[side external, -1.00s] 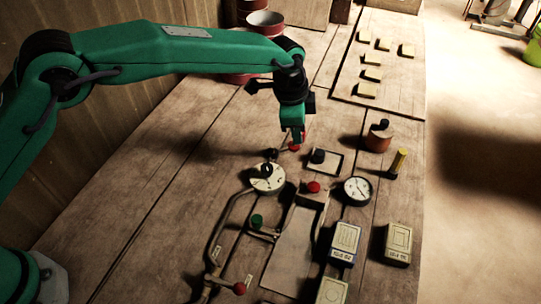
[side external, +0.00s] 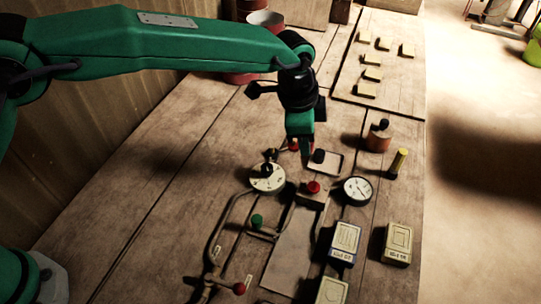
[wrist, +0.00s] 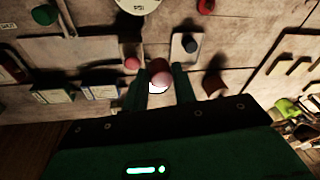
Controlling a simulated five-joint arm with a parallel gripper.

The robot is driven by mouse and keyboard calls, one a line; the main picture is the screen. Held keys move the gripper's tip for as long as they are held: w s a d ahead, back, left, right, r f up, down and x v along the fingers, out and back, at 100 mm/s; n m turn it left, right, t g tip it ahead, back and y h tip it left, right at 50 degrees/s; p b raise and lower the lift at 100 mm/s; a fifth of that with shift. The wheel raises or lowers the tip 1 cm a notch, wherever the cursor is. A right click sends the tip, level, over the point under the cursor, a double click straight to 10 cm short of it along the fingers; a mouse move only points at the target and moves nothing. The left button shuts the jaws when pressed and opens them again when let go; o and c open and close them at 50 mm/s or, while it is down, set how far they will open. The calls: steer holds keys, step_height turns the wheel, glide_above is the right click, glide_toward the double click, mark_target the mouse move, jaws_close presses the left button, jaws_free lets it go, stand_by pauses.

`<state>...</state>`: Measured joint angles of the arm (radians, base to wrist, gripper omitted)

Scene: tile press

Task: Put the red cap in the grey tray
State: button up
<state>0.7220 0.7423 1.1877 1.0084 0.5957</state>
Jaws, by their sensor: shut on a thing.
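My gripper (wrist: 164,88) is shut on the red cap (wrist: 161,75), which looks pinkish between the fingertips in the wrist view. The tray also shows in the wrist view (wrist: 178,59), above and to the right of the held cap. I cannot tell the cap's exact height.
The left of the table is clear.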

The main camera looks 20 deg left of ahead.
steer(key=shift+a, duration=0.1)
steer(key=w+a+r+n, duration=0.3)
steer(key=a+r, duration=0.3)
steer(key=a, duration=0.5)
steer(key=w+a+r+n, duration=0.25)
steer(key=a+r, duration=0.25)
steer(key=a, duration=0.6)
steer(key=s+a+r+n+y, duration=0.1)
steer(key=s+a+r+n, duration=0.15)
steer(key=a, duration=0.35)
steer(key=s+a+r+n, duration=0.1)
steer(key=a+r+n, duration=0.1)
steer(key=a+r, duration=0.35)
steer(key=s+a+r+n+y, duration=0.1)
steer(key=s+a+n, duration=0.1)
steer(key=a, duration=0.5)
steer(key=s+d+f+m+h, duration=0.1)
steer(key=s+d+f+m, duration=0.15)
steer(key=d+f, duration=0.5)
steer(key=s+d+f+m, duration=0.2)
steer(key=d+f+m, duration=0.25)
steer(key=d, duration=0.65)
steer(key=s+d+f+m, duration=0.5)
steer(key=s+d+f, duration=0.6)
steer(key=s, duration=0.4)
steer(key=shift+d+f+h, duration=0.3)
steer(key=shift+f+h, duration=0.05)
steer(key=shift+h, duration=0.05)
steer(key=shift+f, duration=4)
